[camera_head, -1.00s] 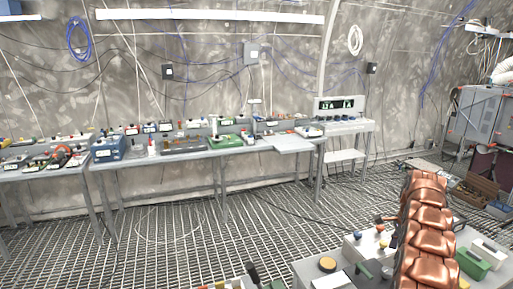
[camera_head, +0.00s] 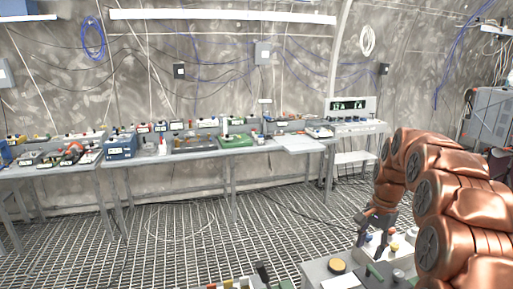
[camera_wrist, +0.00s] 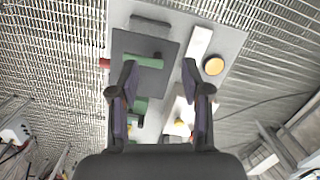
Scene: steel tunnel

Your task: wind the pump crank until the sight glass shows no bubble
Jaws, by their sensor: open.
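My gripper (camera_head: 375,246) hangs open over the near bench at the lower right of the head view. In the wrist view my gripper (camera_wrist: 159,70) points down with its two dark fingers apart and nothing held between them. Beneath it is a dark plate (camera_wrist: 125,45) with a green bar (camera_wrist: 147,61) across it and a red piece (camera_wrist: 104,63) at its left edge. A second green part (camera_wrist: 139,106) shows lower between the fingers. I cannot tell which part is the pump crank, and I cannot make out a sight glass or bubble.
The near bench (camera_head: 311,270) carries a yellow-topped disc (camera_head: 337,266), which the wrist view also shows (camera_wrist: 213,66), beside a white block (camera_wrist: 201,40). A dark upright handle (camera_head: 263,272) stands at the bottom. A long equipment bench (camera_head: 180,157) lines the wall. Grated floor between is mostly open.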

